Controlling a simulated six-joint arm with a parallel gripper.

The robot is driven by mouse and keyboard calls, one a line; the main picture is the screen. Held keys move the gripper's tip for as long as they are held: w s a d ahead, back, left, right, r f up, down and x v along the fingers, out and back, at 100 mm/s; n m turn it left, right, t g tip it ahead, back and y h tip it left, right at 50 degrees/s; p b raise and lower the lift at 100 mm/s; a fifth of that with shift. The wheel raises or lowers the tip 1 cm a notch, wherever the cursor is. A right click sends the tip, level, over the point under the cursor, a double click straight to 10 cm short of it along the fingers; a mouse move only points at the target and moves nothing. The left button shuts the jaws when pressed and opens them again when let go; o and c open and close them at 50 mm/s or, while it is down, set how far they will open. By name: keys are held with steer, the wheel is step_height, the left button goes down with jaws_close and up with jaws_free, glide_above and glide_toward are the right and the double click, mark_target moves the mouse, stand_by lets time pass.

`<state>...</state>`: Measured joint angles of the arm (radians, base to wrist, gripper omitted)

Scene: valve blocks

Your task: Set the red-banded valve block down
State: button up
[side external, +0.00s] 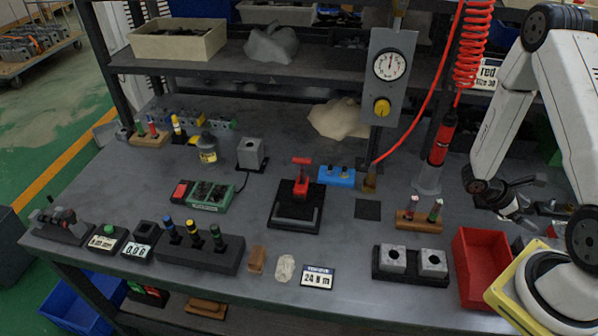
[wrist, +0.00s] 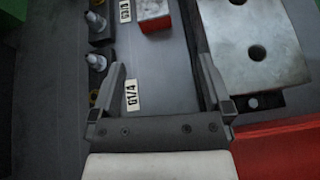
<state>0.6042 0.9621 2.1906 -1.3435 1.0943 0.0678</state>
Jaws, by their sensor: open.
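A small block with red sides and a pale metallic top (wrist: 153,15) stands at the top of the wrist view, beyond my fingertips and apart from them. It looks like the red-banded valve block; I cannot pick it out surely in the side view. My gripper (wrist: 160,72) is open, with nothing between its fingers. In the side view my gripper (side external: 522,198) hangs low over the right end of the bench, behind the red bin (side external: 481,270).
A silver plate with holes (wrist: 258,42) lies close beside my right finger. Small fittings (wrist: 97,62) and a G1/4 label (wrist: 131,97) lie left. A black fixture (side external: 411,278) holds two grey blocks.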

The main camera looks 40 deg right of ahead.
steer(key=w+a+r+m+t+y, duration=0.2)
steer(key=w+a+r+t, duration=0.2)
steer(key=a, duration=0.5)
steer(key=w+a+r+m+t+y, duration=0.3)
steer(key=w+a+r+t, duration=0.1)
steer(key=a, duration=0.5)
steer(key=w+a+r+m+t+y, duration=0.2)
steer(key=w+a+r, duration=0.4)
steer(key=a, duration=0.3)
steer(key=shift+w+a+m+t+y, duration=0.4)
steer(key=shift+w+t+y, duration=0.25)
steer(key=shift+t, duration=0.35)
steer(key=shift+s+d, duration=0.15)
